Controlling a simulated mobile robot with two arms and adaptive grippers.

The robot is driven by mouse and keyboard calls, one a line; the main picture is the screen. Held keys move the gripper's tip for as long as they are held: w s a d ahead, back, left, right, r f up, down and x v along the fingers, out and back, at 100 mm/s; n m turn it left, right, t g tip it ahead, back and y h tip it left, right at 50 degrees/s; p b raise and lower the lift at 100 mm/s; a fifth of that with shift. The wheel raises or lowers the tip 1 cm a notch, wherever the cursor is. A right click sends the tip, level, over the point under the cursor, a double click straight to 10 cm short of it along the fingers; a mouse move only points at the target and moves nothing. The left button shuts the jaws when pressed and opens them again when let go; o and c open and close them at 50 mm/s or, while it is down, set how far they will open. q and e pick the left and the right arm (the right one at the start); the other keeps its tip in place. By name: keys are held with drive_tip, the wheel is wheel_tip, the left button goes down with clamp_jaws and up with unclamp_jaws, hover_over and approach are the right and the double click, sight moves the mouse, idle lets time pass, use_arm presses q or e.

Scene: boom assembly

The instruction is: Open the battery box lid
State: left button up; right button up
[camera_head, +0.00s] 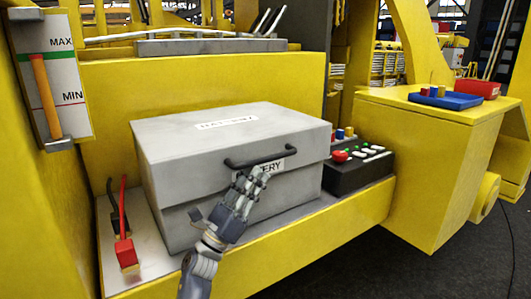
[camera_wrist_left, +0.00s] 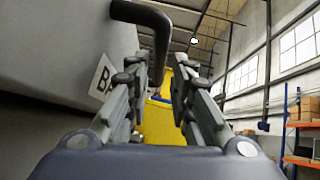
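The grey battery box (camera_head: 180,216) stands on a yellow ledge, and its lid (camera_head: 165,135) is down. A white label (camera_head: 227,124) lies on top, and another battery label (camera_head: 279,168) is on the lid's front, partly hidden by my gripper. The black handle (camera_head: 262,160) is on the lid's front; it also shows in the left wrist view (camera_wrist_left: 150,22). My left gripper (camera_head: 258,174) is just below and in front of the handle. Its fingers (camera_wrist_left: 154,78) are apart, with the handle's far part appearing between their tips. I cannot tell whether they touch it. My right gripper is not in view.
A black control box (camera_head: 357,174) with a red button stands right of the box. Red and black cable terminals (camera_head: 126,250) are at its left. A yellow block (camera_head: 425,140) with a blue tray (camera_head: 445,100) stands at right. A level gauge (camera_head: 52,85) hangs at upper left.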

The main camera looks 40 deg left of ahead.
sight(266, 160)
use_arm(q)
drive_tip(key=p+x, duration=0.1)
drive_tip(key=x, duration=0.3)
drive_tip(key=shift+w+r+p, duration=0.2)
drive_tip(key=shift+w+p, duration=0.15)
drive_tip(key=shift+w+d+r, duration=0.1)
drive_tip(key=shift+w+r, duration=0.2)
drive_tip(key=shift+w, duration=0.1)
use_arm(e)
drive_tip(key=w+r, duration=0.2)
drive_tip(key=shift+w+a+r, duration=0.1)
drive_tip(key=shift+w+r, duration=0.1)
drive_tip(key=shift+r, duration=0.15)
use_arm(q)
clamp_jaws()
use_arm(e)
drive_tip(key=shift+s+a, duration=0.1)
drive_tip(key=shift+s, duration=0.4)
